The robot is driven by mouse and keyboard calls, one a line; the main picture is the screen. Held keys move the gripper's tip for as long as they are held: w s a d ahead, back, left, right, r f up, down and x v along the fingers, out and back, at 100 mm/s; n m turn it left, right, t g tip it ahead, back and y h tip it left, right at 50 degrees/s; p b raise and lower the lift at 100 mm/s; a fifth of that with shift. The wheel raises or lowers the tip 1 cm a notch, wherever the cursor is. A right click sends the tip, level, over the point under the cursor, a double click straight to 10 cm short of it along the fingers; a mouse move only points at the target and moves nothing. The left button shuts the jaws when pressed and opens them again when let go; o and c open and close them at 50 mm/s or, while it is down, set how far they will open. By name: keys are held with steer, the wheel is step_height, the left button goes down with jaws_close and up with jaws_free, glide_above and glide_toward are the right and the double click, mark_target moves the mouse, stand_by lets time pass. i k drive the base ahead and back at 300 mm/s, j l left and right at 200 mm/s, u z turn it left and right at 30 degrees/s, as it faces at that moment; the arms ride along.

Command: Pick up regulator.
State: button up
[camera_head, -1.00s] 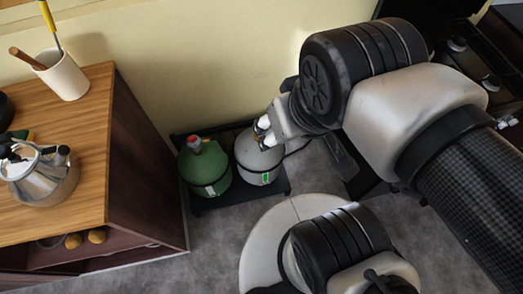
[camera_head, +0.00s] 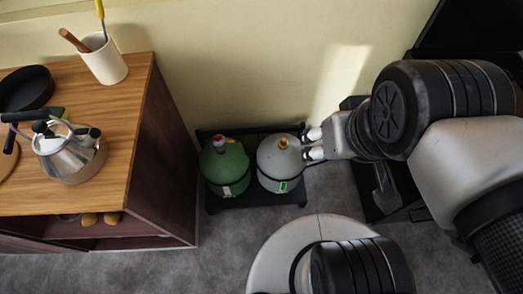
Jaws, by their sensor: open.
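A small brass-yellow fitting (camera_head: 283,142), which looks like the regulator, sits on top of the pale grey gas cylinder (camera_head: 276,172). The grey cylinder stands upright beside a green cylinder (camera_head: 228,172) with a red-and-grey top (camera_head: 219,143). My gripper (camera_head: 312,143) points left, its two white fingertips apart with nothing between them. The tips are just right of the fitting, by the upper right edge of the grey cylinder. I cannot tell whether they touch the cylinder.
Both cylinders stand on a low black stand (camera_head: 230,202) against the cream wall. A wooden cabinet (camera_head: 125,150) is at left, with a kettle (camera_head: 70,155), a black pan (camera_head: 27,88) and a white utensil pot (camera_head: 104,62) on top. Grey floor (camera_head: 215,250) is free in front.

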mark_target(220, 146)
steer(key=i+j, duration=0.15)
steer(key=j, duration=0.2)
steer(key=i+j, duration=0.1)
steer(key=j, duration=0.25)
steer(key=i+j, duration=0.15)
steer(key=j, duration=0.2)
steer(key=i+j, duration=0.1)
steer(key=j, duration=0.25)
